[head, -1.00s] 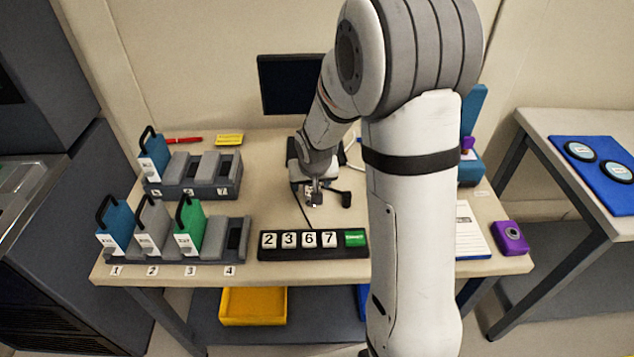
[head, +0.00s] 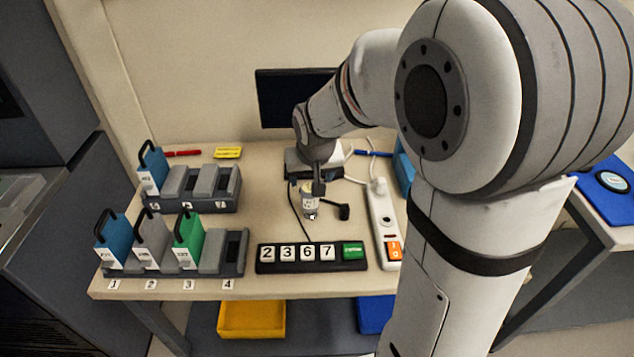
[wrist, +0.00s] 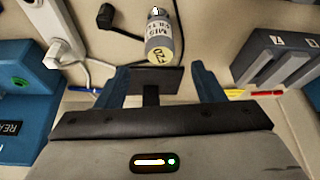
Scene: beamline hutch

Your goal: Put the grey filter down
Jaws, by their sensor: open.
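A grey filter (head: 152,246) with a black handle and a white label stands upright at number 2 in the front rack (head: 240,262). A blue filter (head: 114,243) is to its left and a green filter (head: 188,243) to its right. My gripper (head: 318,188) is over the middle of the table, well to the right of and behind the grey filter. Its jaws are open (wrist: 160,84) and empty. A small labelled cylinder (wrist: 160,42) with a yellow end lies beyond the fingertips in the wrist view; it also shows below my gripper in the head view (head: 310,208).
A back rack (head: 222,188) holds another blue filter (head: 153,170). A black bar with number blocks and a green block (head: 353,250) lies at the front. A white power strip (head: 382,218) is right of it. A monitor (head: 285,98) stands behind.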

